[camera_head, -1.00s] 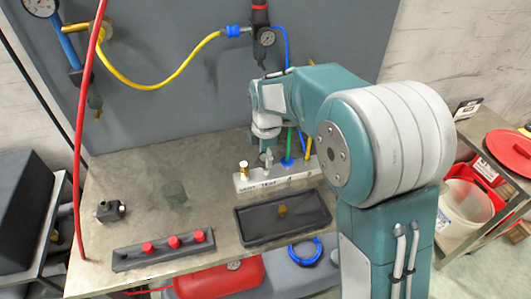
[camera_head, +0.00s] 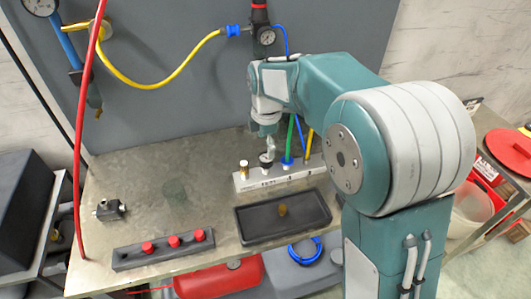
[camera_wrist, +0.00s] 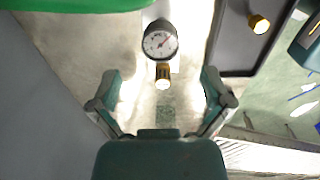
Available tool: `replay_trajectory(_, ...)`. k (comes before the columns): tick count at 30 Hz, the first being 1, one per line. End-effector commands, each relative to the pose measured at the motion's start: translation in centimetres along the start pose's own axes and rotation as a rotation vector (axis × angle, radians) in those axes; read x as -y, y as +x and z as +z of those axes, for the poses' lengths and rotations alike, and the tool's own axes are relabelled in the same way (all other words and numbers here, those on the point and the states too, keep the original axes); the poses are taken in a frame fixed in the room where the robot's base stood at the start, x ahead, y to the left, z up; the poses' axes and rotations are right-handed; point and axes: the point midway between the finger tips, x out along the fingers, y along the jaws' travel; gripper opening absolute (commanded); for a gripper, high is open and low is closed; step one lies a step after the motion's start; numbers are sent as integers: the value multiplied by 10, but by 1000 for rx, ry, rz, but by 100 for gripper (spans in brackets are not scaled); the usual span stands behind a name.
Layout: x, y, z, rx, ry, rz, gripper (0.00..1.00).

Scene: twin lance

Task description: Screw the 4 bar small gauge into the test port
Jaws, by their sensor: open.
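A small round gauge with a white dial and black rim (camera_wrist: 160,42) stands in the wrist view, at the white port block (camera_head: 285,179). In the head view it is a dark shape (camera_head: 266,159) at the block's second position from the left, below my gripper (camera_head: 269,148). I cannot tell how deep it sits, and the port under it is hidden. In the wrist view my gripper (camera_wrist: 160,90) is open and empty, its two fingers wide apart, with the gauge beyond them. A brass fitting (camera_wrist: 163,76) shows between the gauge and my gripper; it is at the block's left end (camera_head: 244,169).
A black tray (camera_head: 250,233) in front of the block holds a brass piece. Green, blue and yellow hoses rise at the block's right. A rail with red caps (camera_head: 163,252) and a dark fitting (camera_head: 110,210) lie left. The table's middle-left is clear.

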Motion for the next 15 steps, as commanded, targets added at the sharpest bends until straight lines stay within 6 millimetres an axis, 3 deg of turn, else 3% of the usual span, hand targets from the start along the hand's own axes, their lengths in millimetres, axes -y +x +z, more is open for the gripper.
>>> replay_trajectory(3,-1,-27,0,0,0,5,99)
replay_trajectory(9,-1,-62,0,0,0,2,99)
replay_trajectory(15,-1,-75,-1,1,0,0,99)
